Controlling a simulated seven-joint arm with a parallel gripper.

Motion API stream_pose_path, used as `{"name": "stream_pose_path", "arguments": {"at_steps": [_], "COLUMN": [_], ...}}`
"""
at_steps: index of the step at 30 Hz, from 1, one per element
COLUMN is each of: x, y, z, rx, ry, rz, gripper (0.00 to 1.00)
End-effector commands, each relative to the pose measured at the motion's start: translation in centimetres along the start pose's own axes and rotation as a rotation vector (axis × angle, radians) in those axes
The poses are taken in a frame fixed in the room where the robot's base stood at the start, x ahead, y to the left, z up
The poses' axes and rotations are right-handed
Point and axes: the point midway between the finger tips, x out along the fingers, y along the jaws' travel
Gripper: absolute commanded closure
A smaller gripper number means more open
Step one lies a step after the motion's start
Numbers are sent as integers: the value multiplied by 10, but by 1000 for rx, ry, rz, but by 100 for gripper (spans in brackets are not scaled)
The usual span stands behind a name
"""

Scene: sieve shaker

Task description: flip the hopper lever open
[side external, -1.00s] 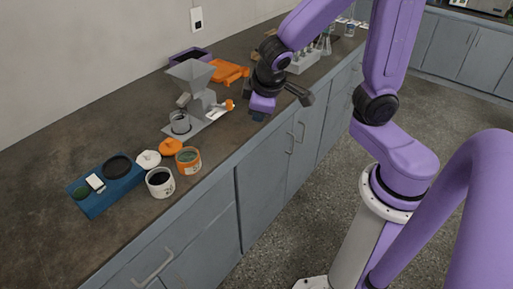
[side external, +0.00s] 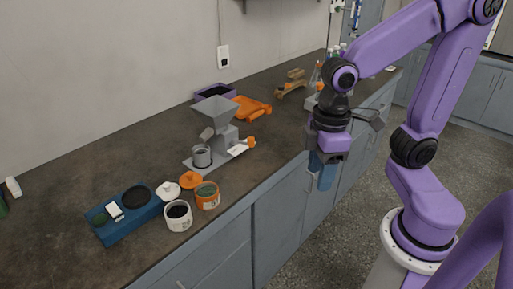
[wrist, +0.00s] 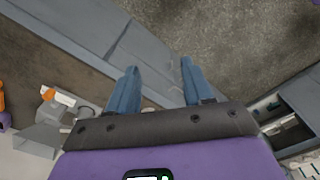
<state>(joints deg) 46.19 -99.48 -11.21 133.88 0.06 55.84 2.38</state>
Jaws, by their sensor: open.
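The grey hopper (side external: 221,112) has a square funnel on a stand at the middle of the counter. An orange-tipped piece (side external: 251,141), seemingly its lever, sticks out low on the right side. In the wrist view, the funnel (wrist: 38,138) is at the lower left, with the orange tip (wrist: 62,97) above it. My gripper (side external: 324,178) points down by the counter's front edge, right of the hopper and apart from it. Its blue fingers (wrist: 160,68) are spread with nothing between them; cabinet fronts and floor show beyond.
A grey cup (side external: 201,155) stands under the hopper. In front are a blue tray (side external: 128,226), a white jar (side external: 178,216), an orange jar (side external: 207,196) and two lids. An orange rack (side external: 251,108) and purple bin (side external: 214,91) stand behind. The counter between hopper and gripper is clear.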

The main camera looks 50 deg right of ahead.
Motion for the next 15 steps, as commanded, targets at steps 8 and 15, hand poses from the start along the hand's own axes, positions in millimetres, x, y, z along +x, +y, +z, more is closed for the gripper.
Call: {"name": "stream_pose_path", "arguments": {"at_steps": [8, 15], "x": [-19, -30], "y": [66, 136], "z": [-68, -107], "rx": [308, 566], "ry": [-7, -14], "rz": [9, 16], "gripper": [49, 49]}}
